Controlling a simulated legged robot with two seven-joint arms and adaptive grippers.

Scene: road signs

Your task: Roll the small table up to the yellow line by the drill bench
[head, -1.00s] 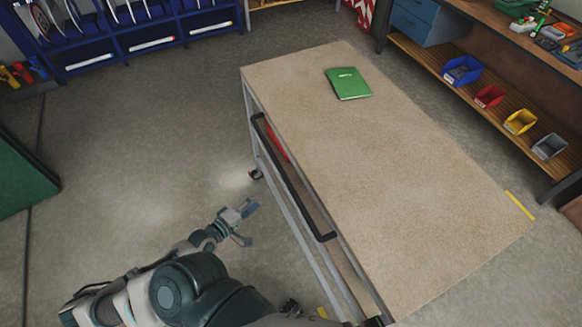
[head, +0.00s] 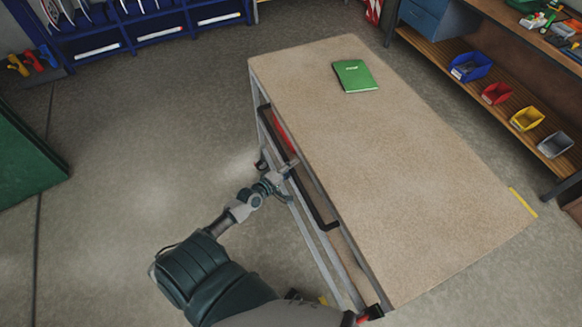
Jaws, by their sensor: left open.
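The small table (head: 400,190) has a speckled tan top and a grey metal frame on casters. A black push handle (head: 322,212) runs along its left side. My left gripper (head: 288,176) is open at the middle of this handle; I cannot tell whether its fingers are around the bar or touch it. A short yellow line (head: 523,202) shows on the floor just past the table's right edge. The drill bench (head: 480,85) appears to be the wooden bench at the upper right. My right gripper cannot be made out; a dark red-tipped part shows at the table's near corner.
A green book (head: 354,77) lies on the table top. Blue, red, yellow and grey bins (head: 527,118) stand on the bench's lower shelf. A blue rack (head: 130,30) stands at the back left and a green panel (head: 25,160) at the left. The floor between is clear.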

